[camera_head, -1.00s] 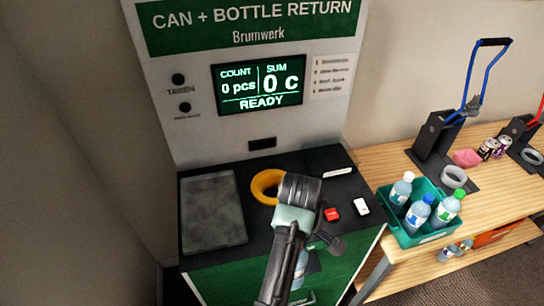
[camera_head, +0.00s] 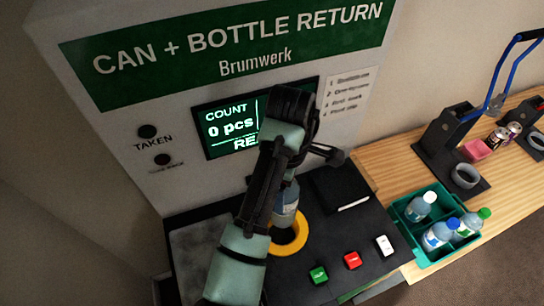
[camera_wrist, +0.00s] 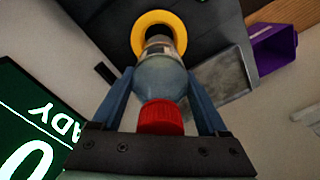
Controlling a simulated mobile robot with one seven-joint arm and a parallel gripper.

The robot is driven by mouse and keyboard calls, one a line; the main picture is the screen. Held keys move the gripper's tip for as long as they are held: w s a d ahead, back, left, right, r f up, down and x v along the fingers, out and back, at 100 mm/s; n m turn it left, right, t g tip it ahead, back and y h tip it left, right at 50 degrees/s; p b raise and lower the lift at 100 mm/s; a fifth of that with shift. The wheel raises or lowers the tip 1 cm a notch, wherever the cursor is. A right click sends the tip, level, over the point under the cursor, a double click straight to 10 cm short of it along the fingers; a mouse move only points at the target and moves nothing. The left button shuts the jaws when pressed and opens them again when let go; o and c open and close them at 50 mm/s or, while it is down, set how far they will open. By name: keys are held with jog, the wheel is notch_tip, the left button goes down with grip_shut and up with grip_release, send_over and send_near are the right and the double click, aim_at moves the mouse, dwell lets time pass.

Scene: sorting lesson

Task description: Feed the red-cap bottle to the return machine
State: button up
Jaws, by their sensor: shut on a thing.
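The red-cap bottle (camera_wrist: 160,82) is in my gripper, its red cap (camera_wrist: 160,117) close to the wrist camera. My gripper (camera_wrist: 162,80) is shut on the bottle, one blue finger on each side. In the head view the bottle (camera_head: 286,200) hangs below my wrist, over the yellow ring (camera_head: 301,238) on the return machine's black top. In the wrist view its base lines up with the yellow ring (camera_wrist: 153,20); I cannot tell whether it has entered the opening. The return machine (camera_head: 110,90) shows 0 pcs; my arm covers part of the screen.
Green (camera_head: 318,274), red (camera_head: 352,260) and white (camera_head: 384,245) buttons sit right of the ring. A teal crate (camera_head: 413,240) with several bottles stands on the wooden table (camera_head: 380,160). Can crushers (camera_head: 447,135) and cans stand behind. A purple bin (camera_wrist: 274,47) shows in the wrist view.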

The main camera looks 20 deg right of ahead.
jog(key=shift+w, duration=0.3)
jog(key=shift+s+f+b, duration=0.25)
jog(key=shift+s+b, duration=0.05)
jog(key=shift+b, duration=0.25)
jog(key=shift+f+b, duration=0.25)
jog(key=shift+b, duration=0.05)
notch_tip(320, 180, down, 2)
jog(key=shift+w+f+b, duration=0.1)
jog(key=shift+b, duration=1.15)
notch_tip(320, 180, down, 3)
jog(key=b, duration=0.4)
jog(key=shift+f, duration=0.1)
jog(key=shift+f+b, duration=1.25)
jog(key=shift+f, duration=2.45)
